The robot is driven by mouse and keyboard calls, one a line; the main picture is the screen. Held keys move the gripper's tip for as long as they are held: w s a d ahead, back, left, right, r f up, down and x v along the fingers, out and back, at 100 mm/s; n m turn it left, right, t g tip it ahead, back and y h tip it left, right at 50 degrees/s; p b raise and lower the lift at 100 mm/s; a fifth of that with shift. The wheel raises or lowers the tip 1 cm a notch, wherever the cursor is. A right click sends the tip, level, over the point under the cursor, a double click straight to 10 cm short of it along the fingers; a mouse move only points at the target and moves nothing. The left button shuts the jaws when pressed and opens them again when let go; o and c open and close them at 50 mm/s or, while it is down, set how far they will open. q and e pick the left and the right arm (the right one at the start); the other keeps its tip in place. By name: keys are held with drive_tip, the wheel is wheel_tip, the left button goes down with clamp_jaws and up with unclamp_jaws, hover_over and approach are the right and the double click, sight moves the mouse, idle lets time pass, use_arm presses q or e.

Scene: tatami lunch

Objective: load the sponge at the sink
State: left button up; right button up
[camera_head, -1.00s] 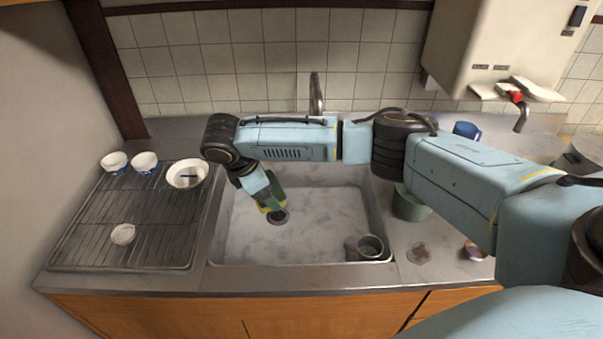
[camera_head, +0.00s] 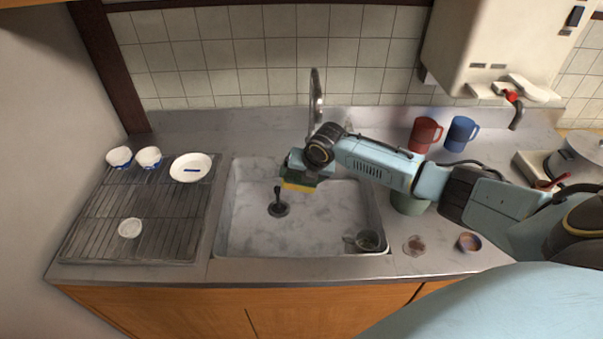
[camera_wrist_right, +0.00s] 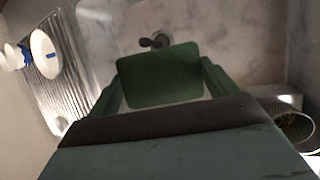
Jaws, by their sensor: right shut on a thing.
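A green and yellow sponge (camera_head: 299,183) is held in my right gripper (camera_head: 304,178), over the upper middle of the sink basin (camera_head: 310,225). In the right wrist view the sponge's green face (camera_wrist_right: 160,76) fills the space between the fingers of my right gripper (camera_wrist_right: 158,85). A dark drain fitting (camera_head: 278,208) stands in the basin, left of and below the sponge in the picture. The faucet (camera_head: 317,90) rises behind the basin. My left gripper is not in view.
A drying rack (camera_head: 125,215) with bowls (camera_head: 149,157) and a plate (camera_head: 191,168) lies left of the sink. Red (camera_head: 424,134) and blue (camera_head: 461,132) mugs and a green container (camera_head: 410,203) stand on the right.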

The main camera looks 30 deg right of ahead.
sight(302, 188)
drive_tip(key=shift+f+b, duration=2.4)
drive_tip(key=shift+f, duration=0.2)
wheel_tip(302, 188, down, 10)
drive_tip(key=b, duration=0.7)
wheel_tip(302, 188, up, 14)
drive_tip(key=p, duration=1.2)
drive_tip(key=shift+f+p, duration=0.25)
drive_tip(key=shift+p, duration=0.05)
idle(0.3)
wheel_tip(302, 188, up, 4)
drive_tip(key=p, duration=0.4)
drive_tip(key=shift+r, duration=0.1)
drive_tip(key=shift+a, duration=0.1)
idle(0.5)
